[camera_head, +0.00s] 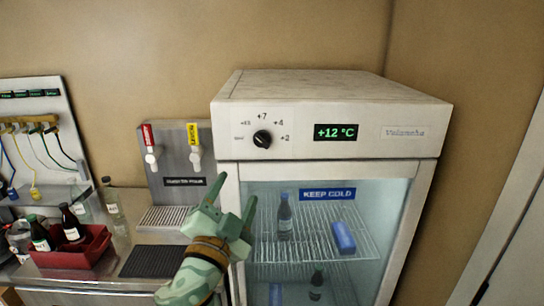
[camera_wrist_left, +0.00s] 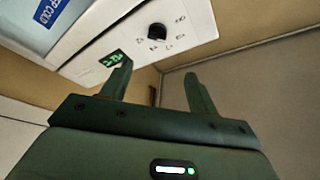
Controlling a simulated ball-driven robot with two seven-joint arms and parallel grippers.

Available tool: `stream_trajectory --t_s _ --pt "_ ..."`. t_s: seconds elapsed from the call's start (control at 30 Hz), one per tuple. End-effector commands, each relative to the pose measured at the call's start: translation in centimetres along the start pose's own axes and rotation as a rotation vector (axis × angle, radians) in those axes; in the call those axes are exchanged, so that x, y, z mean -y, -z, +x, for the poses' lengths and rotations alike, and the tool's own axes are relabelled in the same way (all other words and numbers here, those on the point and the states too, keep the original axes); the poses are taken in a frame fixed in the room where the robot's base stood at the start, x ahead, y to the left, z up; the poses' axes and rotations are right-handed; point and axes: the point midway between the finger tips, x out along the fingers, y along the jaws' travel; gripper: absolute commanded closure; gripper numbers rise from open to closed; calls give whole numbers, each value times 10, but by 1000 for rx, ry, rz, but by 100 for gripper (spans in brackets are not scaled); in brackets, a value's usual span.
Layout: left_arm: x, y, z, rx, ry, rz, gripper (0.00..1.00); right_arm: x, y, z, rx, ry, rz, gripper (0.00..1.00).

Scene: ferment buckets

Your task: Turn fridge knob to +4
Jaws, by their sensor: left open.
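The fridge (camera_head: 330,88) is white with a glass door. Its black knob (camera_head: 262,138) is on the left of the top panel, ringed by marks that include +7, +4 and +2. I cannot tell surely which mark the knob points at. A green display (camera_head: 336,132) reads +12 °C. My left gripper (camera_head: 232,190) is open and empty, below and left of the knob, in front of the door's left edge and apart from the knob. In the left wrist view the knob (camera_wrist_left: 157,31) shows beyond the open fingers (camera_wrist_left: 160,85). My right gripper is out of view.
A tap panel (camera_head: 180,165) with red and yellow labels stands left of the fridge. A red tray (camera_head: 75,257) with bottles sits on the counter at far left. Bottles and a blue box (camera_head: 343,238) are behind the fridge glass. The space before the knob is clear.

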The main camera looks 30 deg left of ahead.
Motion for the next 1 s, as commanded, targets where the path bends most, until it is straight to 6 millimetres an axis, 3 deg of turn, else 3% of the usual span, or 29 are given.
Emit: stream_trajectory --t_s 0.1,0.3,0.5,0.7,1.0 --pt "-6 -6 15 -3 8 -2 40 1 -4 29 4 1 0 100" --pt "-5 -4 38 -3 1 6 40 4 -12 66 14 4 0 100" --pt "2 1 94 2 2 6 40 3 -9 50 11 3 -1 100" --pt "1 0 129 2 -1 4 40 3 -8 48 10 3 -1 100" --pt "0 -1 144 2 -2 4 40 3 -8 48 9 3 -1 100"
